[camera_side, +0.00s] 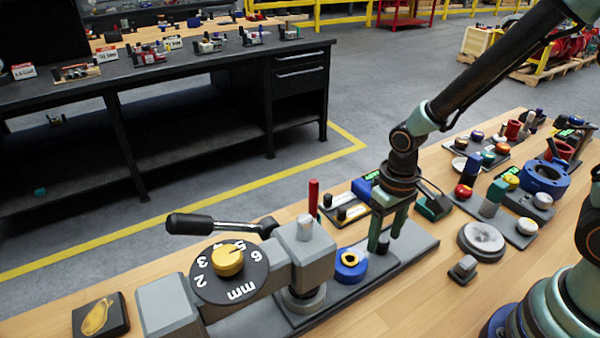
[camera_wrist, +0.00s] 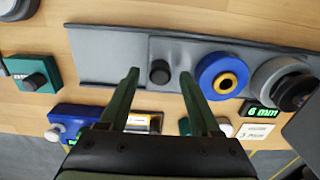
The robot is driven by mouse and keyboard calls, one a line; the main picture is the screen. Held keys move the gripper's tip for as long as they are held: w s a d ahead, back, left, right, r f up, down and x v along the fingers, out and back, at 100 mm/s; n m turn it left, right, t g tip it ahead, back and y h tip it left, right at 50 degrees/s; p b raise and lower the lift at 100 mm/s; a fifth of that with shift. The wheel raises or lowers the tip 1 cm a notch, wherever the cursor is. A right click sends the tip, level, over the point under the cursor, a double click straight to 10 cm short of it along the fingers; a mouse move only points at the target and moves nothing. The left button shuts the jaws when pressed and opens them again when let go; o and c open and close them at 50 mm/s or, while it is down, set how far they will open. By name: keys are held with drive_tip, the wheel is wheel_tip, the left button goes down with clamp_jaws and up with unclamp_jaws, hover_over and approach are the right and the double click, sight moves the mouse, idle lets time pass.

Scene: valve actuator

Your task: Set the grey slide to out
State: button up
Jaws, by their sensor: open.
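The grey slide (camera_wrist: 182,54) lies on a long grey rail (camera_wrist: 105,50), with a short black knob (camera_wrist: 160,72) standing on it. A blue ring with a yellow centre (camera_wrist: 221,76) sits to the right of the knob in the wrist view. My gripper (camera_wrist: 160,76) is open, its two green fingers on either side of the knob, with gaps visible in that view. In the side view, my gripper (camera_side: 386,243) is low over the rail, around the dark knob (camera_side: 383,246). The fingers partly hide the slide there.
The side view shows a yellow-knobbed mm dial (camera_side: 228,262) and a black-handled lever (camera_side: 190,224) left of the rail. A round grey disc (camera_side: 482,240) and a blue flanged part (camera_side: 544,178) stand to the right. A green-lit 6 mm display (camera_wrist: 262,112) is beside the rail.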

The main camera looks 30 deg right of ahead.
drive_tip(key=shift+f, duration=0.95)
clamp_jaws()
idle(0.8)
